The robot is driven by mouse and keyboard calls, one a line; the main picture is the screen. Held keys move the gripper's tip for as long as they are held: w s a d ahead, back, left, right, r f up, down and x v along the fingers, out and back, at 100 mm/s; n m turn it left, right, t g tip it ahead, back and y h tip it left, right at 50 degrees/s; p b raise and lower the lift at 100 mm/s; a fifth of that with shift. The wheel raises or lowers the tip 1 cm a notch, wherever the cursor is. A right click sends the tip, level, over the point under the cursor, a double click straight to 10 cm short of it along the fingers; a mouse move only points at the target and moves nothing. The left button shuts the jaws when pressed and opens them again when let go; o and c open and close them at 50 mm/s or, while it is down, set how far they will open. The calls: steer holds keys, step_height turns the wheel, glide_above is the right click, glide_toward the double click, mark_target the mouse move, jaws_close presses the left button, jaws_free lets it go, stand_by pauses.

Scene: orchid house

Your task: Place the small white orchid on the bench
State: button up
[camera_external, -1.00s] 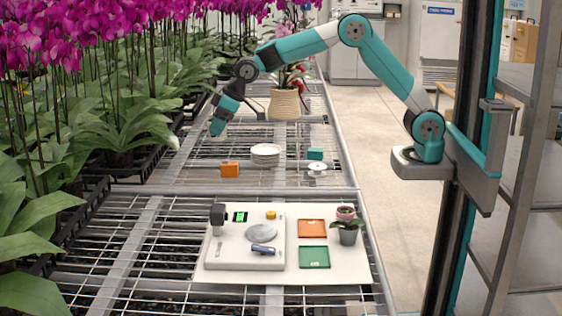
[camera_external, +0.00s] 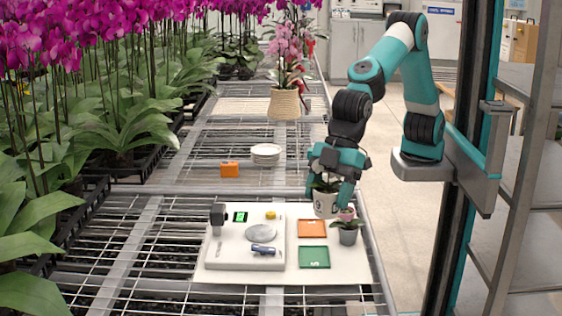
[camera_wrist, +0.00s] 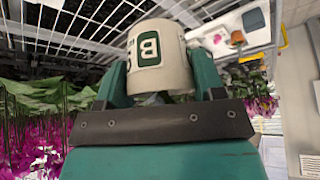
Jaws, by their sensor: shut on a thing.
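My gripper (camera_external: 328,184) is shut on a white pot (camera_external: 325,206) with a dark green letter mark. A few green leaves show at its top between my fingers; no bloom can be made out. In the wrist view the white pot (camera_wrist: 160,48) sits between my two teal fingers, with a "B" label on its side. The pot is near the back right corner of the white board (camera_external: 290,277) on the wire bench (camera_external: 110,235). I cannot tell whether its bottom touches anything.
An orange square (camera_external: 312,228) and green square (camera_external: 314,257) lie to the left. White plates (camera_external: 265,151), an orange block (camera_external: 229,169) and a woven-pot orchid (camera_external: 284,103) stand farther back.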

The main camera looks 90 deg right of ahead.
steer(key=s+a, duration=0.2)
steer(key=s, duration=0.2)
steer(key=shift+n, duration=0.4)
steer(key=shift+w+f+b, duration=0.1)
steer(key=shift+f+b, duration=0.2)
steer(key=shift+f, duration=9.7)
steer(key=shift+f, duration=0.1)
steer(key=shift+f, duration=0.15)
steer(key=o, duration=1)
